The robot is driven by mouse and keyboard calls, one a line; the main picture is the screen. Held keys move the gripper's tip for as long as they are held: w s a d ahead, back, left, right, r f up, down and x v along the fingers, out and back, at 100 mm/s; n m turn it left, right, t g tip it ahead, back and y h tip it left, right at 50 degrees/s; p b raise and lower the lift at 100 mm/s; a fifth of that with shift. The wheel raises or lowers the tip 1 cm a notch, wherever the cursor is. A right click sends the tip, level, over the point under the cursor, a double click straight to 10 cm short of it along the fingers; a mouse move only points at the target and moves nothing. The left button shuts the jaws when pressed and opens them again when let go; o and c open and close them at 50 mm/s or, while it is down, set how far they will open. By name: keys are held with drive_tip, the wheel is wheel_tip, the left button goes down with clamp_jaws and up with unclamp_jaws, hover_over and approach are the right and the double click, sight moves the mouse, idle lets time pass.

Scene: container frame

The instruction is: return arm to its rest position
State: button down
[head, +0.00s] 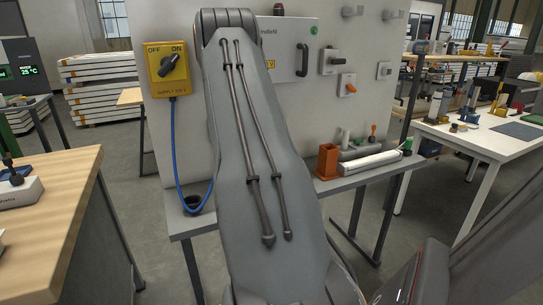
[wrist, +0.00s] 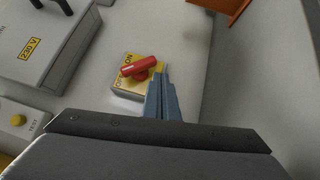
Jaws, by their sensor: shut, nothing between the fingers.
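My arm rises through the middle of the head view and bends over at the top; my gripper is hidden there. In the wrist view my gripper (wrist: 161,80) is shut and empty, its blue-grey fingers together. The fingertips lie just right of a red handle (wrist: 138,67) on a yellow switch plate (wrist: 128,88) lettered ON. I cannot tell whether they touch it.
In the head view, a grey-white panel (head: 230,120) stands behind my arm, with a yellow OFF/ON switch box (head: 157,84) and blue cable (head: 178,150). A wooden bench (head: 60,205) is at left, a white table (head: 490,145) at right.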

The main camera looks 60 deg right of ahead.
drive_tip(key=shift+s+a, duration=0.15)
drive_tip(key=shift+a, duration=0.5)
